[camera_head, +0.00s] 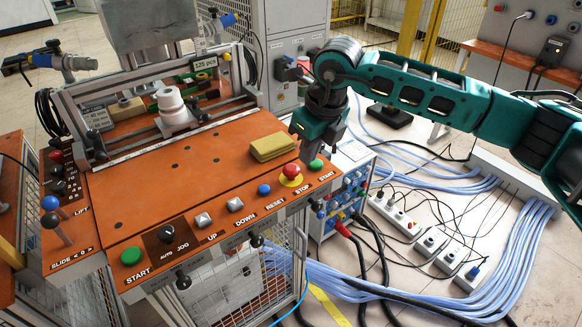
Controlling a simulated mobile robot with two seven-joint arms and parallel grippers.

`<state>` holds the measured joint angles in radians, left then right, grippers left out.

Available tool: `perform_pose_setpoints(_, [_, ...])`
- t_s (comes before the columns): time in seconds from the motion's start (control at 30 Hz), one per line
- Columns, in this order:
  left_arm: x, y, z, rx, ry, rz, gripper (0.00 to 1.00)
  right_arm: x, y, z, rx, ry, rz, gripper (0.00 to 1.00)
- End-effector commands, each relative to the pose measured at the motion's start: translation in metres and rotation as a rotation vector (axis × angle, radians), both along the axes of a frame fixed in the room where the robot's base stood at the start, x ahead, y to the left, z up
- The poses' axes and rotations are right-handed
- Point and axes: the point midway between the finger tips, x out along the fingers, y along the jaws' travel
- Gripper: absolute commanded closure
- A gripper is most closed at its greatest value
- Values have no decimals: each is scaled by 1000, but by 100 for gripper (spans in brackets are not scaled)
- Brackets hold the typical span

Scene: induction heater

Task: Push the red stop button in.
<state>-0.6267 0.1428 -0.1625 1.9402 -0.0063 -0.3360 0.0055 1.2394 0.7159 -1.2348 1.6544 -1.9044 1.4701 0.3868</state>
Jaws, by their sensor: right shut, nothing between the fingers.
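The red stop button (290,171) is a round red cap on a yellow disc, on the orange sloped control panel (150,205), near its right end. The word STOP is printed in front of it. My right gripper (304,154) comes in from the right and points down, just above and behind the stop button in the picture. Its fingers are shut and hold nothing. A small gap shows between the fingertips and the red cap, though the depth is hard to judge. My left gripper is not in view.
A green start button (316,164) sits right of the stop button, and a blue reset button (264,190) sits left of it. A box with cables (345,185) stands right of the panel.

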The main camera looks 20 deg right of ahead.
Motion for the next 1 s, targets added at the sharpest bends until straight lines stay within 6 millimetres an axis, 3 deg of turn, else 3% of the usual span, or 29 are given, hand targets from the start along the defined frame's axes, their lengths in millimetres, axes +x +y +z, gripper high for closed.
perform_pose_setpoints(0.2, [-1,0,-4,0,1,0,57,-10,-6,49,0,-5,0,100])
perform_pose_setpoints(0.4, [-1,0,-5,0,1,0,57,-17,-10,81,0,-3,-1,100])
perform_pose_setpoints(0.6, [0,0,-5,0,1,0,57,-21,-11,93,-1,0,0,100])
perform_pose_setpoints(1.0, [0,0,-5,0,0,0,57,-21,-11,94,0,0,0,100])
